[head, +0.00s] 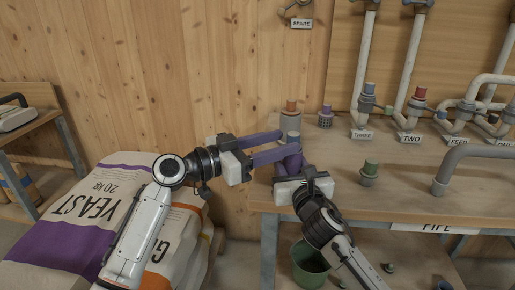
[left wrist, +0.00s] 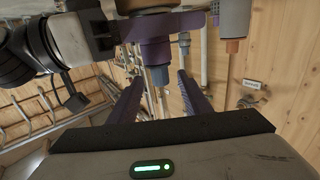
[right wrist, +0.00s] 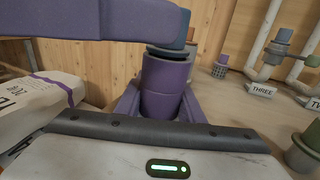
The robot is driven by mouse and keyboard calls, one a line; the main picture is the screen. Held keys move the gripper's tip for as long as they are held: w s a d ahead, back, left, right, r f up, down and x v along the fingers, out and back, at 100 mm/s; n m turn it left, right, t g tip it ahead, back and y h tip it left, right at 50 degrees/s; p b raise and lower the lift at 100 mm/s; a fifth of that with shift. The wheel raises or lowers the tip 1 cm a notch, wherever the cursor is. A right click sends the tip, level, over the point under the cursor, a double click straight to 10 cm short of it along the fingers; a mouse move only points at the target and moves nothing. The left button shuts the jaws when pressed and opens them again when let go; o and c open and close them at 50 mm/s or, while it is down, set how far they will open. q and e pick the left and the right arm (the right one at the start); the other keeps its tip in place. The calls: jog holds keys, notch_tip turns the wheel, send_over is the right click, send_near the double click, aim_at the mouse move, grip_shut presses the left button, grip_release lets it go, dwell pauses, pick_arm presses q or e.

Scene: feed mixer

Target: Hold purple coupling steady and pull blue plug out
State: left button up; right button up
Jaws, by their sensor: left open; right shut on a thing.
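The purple coupling (right wrist: 165,88) stands upright in the right wrist view, with the blue plug (right wrist: 174,36) in its top end. My right gripper (head: 295,165) is shut on the coupling from the near side. My left gripper (head: 288,142) is open and comes in from the left at the plug's height. In the left wrist view, which is turned upside down, the coupling (left wrist: 154,52) and the blue plug (left wrist: 158,77) show between the two spread fingers. The fingers appear clear of the plug. In the head view the fingers hide much of the coupling.
A grey coupling with an orange plug (head: 291,105) stands close behind. Another purple-topped coupling (head: 325,115) and a green-topped one (head: 369,173) stand on the wooden bench (head: 410,165). Pipes labelled THREE (head: 362,135) and TWO rise at the right. Feed sacks (head: 75,215) lie at left.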

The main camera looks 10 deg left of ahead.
pick_arm(q)
jog(key=shift+x, duration=1.1)
grip_shut()
jog(key=shift+r, duration=0.15)
jog(key=shift+r, duration=0.7)
pick_arm(e)
jog(key=shift+f, duration=0.1)
pick_arm(q)
jog(key=shift+r, duration=0.2)
jog(key=shift+s+a+r, duration=0.1)
jog(key=shift+r, duration=2.35)
